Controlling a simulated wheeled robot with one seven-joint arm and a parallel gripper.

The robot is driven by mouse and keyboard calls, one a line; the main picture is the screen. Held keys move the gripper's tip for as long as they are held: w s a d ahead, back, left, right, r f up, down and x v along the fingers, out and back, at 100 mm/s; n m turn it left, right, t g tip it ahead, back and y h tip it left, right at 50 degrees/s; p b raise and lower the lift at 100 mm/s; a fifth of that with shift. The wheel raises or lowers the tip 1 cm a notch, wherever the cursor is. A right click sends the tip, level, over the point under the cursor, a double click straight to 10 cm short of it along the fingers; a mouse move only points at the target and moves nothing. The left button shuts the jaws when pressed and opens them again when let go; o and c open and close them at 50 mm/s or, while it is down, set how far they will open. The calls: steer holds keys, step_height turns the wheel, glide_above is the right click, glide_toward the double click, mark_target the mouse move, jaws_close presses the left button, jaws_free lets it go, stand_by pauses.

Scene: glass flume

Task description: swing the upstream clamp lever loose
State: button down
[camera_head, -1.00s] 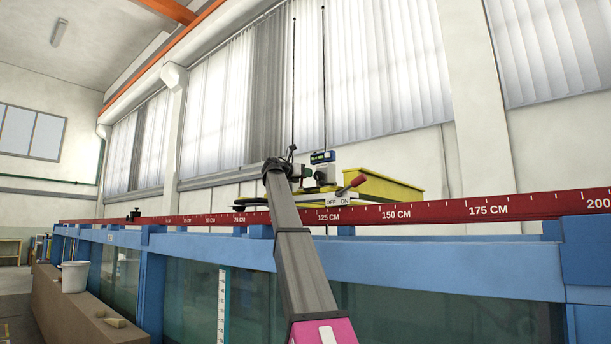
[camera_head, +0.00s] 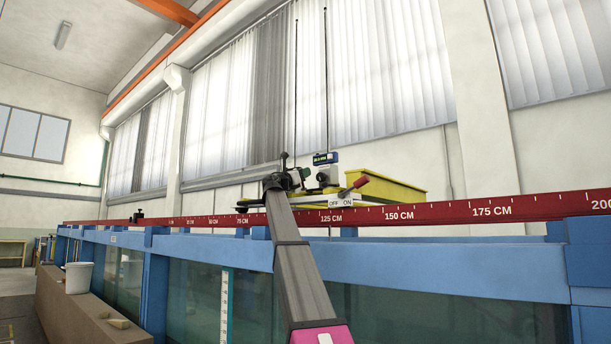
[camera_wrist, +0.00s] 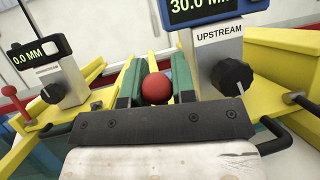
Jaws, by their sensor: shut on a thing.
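The red ball knob (camera_wrist: 155,88) of a lever sits between the two green fingers of my gripper (camera_wrist: 154,84) in the wrist view. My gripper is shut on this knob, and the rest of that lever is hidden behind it. A block marked UPSTREAM (camera_wrist: 220,50), with a black dial and a display reading 30.0 MM, stands just to the right. In the head view my gripper (camera_head: 302,174) is at the yellow carriage (camera_head: 385,186), largely hidden by my arm.
A second red-knobbed lever (camera_wrist: 10,92) stands at the left, near a display reading 0.0 MM (camera_wrist: 38,52). A red lever (camera_head: 355,184) stands above an OFF/ON plate (camera_head: 340,203). The red scale rail (camera_head: 480,209) runs along the blue flume frame (camera_head: 430,262).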

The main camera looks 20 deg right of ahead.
steer(key=shift+s+a+h, duration=0.15)
steer(key=shift+a+h, duration=0.1)
steer(key=shift+h, duration=0.15)
steer(key=c, duration=1)
jaws_free()
steer(key=shift+a+f, duration=0.1)
steer(key=shift+s+a+f, duration=0.15)
steer(key=shift+a, duration=0.1)
steer(key=s+a, duration=0.4)
steer(key=a, duration=0.7)
steer(key=shift+s+a, duration=0.2)
steer(key=shift+a, duration=0.1)
steer(key=shift+o, duration=0.4)
